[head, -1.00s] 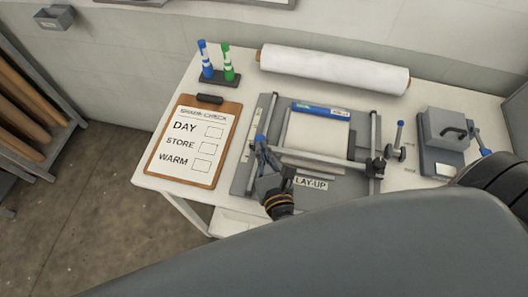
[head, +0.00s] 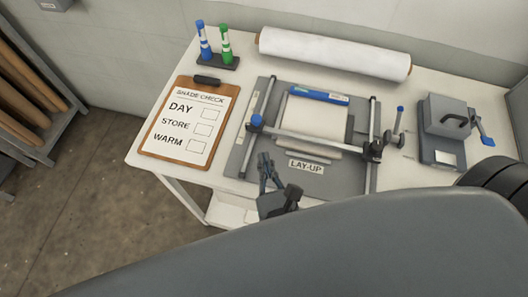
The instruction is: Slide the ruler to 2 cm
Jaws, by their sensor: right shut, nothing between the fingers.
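The lay-up board (head: 232,168) is a grey plate on the table with a LAY-UP label at its front. A metal crossbar (head: 315,141), which seems to be the ruler, spans its side rails. It has a blue knob (head: 256,121) at its left end and a black clamp (head: 373,151) at its right. A pale strip runs along the board's left side; its marks are too small to read. My right gripper (head: 265,162) is shut and empty over the board's front left, apart from the knob and in front of the crossbar. My left gripper is out of view.
A clipboard (head: 186,158) lies left of the board. Blue and green markers stand in a holder (head: 218,63) behind it. A white roll (head: 334,53) lies along the back. A grey device (head: 447,119) with a handle stands at the right. My grey body hides the foreground.

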